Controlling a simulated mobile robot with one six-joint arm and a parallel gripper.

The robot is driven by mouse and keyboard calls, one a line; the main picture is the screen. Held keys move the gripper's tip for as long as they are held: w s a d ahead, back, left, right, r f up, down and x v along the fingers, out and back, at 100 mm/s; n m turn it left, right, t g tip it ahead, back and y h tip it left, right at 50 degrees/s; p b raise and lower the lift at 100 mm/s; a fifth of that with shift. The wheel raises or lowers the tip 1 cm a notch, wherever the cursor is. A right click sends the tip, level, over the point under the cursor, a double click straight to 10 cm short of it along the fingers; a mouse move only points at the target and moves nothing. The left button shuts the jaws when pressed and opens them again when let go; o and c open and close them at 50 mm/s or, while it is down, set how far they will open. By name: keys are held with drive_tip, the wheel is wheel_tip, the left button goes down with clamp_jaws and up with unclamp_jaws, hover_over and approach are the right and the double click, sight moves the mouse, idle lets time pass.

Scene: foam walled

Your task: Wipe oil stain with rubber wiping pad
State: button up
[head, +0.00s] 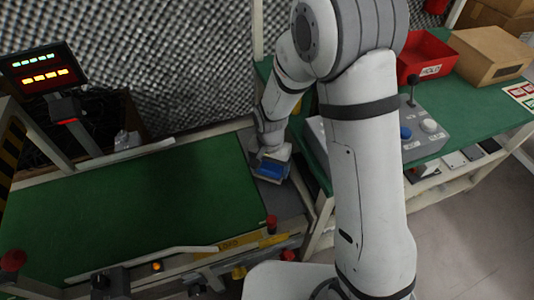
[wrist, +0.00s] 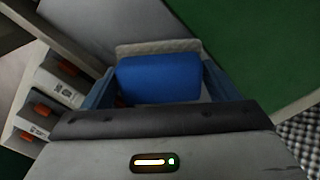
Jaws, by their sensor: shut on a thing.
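My gripper (wrist: 157,88) is shut on a blue wiping pad with a pale grey backing or edge. The blue pad (wrist: 158,78) sits between the two fingers in the wrist view. In the head view the pad (head: 270,171) is at the end of my arm, over the grey strip at the right end of the green conveyor belt (head: 130,205). I cannot tell whether the pad touches the grey surface (wrist: 98,25). No oil stain can be made out; the pad and gripper may hide it.
A green workbench on the right holds a red bin (head: 426,55), a cardboard box (head: 490,55) and a control box with a joystick (head: 425,130). A display (head: 38,68) stands at the left. Red buttons (head: 272,222) line the conveyor's front. Foam wall (head: 170,60) is behind.

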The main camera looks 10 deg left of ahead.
sight(269, 166)
drive_tip(key=shift+s+a+r+p, duration=0.1)
drive_tip(key=shift+r+p, duration=0.8)
drive_tip(key=shift+r, duration=0.45)
drive_tip(key=shift+a+r+p, duration=0.1)
drive_tip(key=shift+r+p, duration=0.8)
drive_tip(key=shift+r, duration=0.45)
